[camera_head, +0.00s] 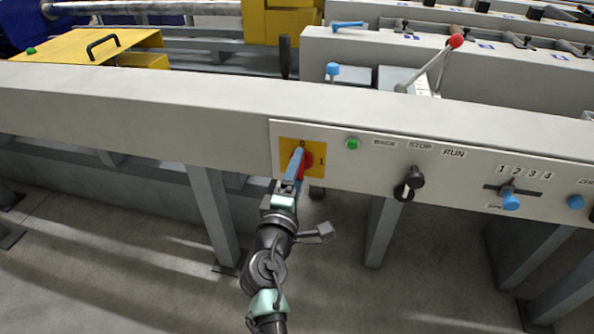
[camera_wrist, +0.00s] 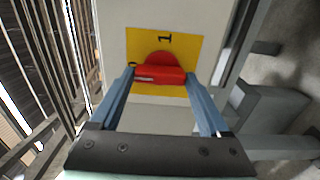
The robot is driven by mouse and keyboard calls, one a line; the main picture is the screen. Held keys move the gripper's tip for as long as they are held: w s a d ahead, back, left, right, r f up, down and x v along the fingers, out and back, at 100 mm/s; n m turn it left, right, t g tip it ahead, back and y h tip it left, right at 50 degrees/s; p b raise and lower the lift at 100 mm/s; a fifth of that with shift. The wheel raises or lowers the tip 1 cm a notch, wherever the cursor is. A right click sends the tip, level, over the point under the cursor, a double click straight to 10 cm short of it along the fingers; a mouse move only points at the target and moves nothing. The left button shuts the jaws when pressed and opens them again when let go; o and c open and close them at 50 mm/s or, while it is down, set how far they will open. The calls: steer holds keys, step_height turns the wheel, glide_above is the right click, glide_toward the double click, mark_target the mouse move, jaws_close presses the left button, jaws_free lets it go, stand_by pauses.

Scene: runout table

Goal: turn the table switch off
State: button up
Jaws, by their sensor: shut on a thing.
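The table switch is a red rotary knob (camera_head: 308,159) on a yellow plate (camera_head: 318,148) at the left end of the panel. In the head view the 0 is at the plate's top and the 1 at its right. My gripper (camera_head: 298,154) covers part of the knob. In the wrist view the blue fingers (camera_wrist: 161,75) are shut on the ends of the red knob's bar (camera_wrist: 160,68). There the 1 is above the knob and the 0 at its left, partly hidden. The pale mark on the bar lies at its left end, on the 0 side.
Right of the switch are a green button (camera_head: 352,144), a black BACK/STOP/RUN selector (camera_head: 415,177), a blue-knobbed slider (camera_head: 511,201) and a blue knob (camera_head: 575,202). A red-tipped lever (camera_head: 455,41) stands behind the panel. Table legs (camera_head: 213,210) stand below.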

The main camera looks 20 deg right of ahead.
steer(key=shift+f, duration=0.1)
steer(key=o, duration=1.2)
steer(key=p+v, duration=0.2)
steer(key=v, duration=1.1)
